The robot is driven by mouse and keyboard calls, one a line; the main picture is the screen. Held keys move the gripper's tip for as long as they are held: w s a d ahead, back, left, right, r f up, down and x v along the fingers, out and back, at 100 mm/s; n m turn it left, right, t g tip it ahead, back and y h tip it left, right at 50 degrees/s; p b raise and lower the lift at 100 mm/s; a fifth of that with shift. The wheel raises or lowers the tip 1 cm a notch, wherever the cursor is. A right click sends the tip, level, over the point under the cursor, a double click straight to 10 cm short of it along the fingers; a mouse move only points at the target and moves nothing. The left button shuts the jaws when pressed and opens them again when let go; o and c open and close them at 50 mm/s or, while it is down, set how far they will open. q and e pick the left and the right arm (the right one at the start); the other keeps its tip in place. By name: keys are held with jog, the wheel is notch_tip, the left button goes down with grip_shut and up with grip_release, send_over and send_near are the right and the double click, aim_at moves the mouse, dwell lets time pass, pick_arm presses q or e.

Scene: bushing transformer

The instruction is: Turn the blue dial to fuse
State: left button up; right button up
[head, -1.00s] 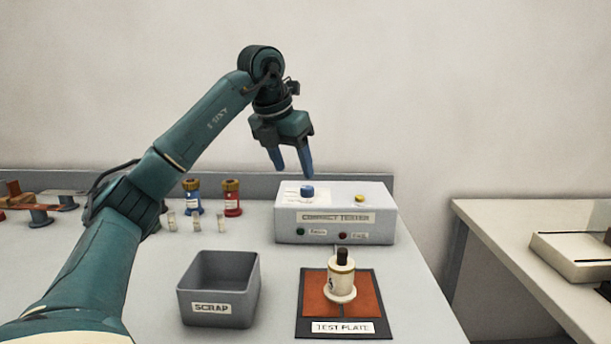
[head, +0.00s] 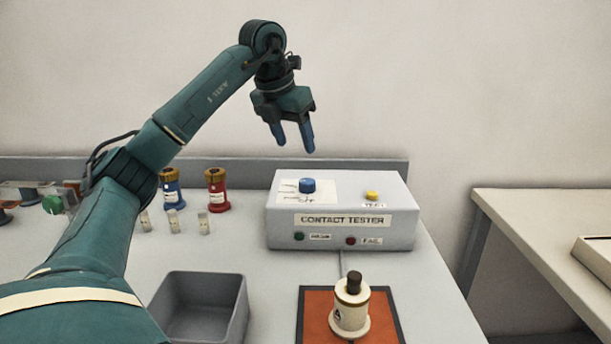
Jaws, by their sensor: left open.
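The blue dial (head: 307,185) sits on a white label on the top left of the grey contact tester (head: 340,235). My right gripper is not in view.
A yellow button (head: 372,195) is on the tester's top right. In front, a white bushing (head: 350,308) stands on the orange test plate (head: 315,318). A grey bin (head: 243,300) is to its left. Blue (head: 171,190) and red (head: 216,190) bottles stand left of the tester.

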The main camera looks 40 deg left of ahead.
aim_at(307, 181)
pick_arm(q)
jog(key=x, duration=1.1)
jog(key=shift+s+b, duration=0.1)
jog(key=shift+b, duration=0.25)
jog(key=shift+c, duration=0.6)
jog(key=c, duration=0.9)
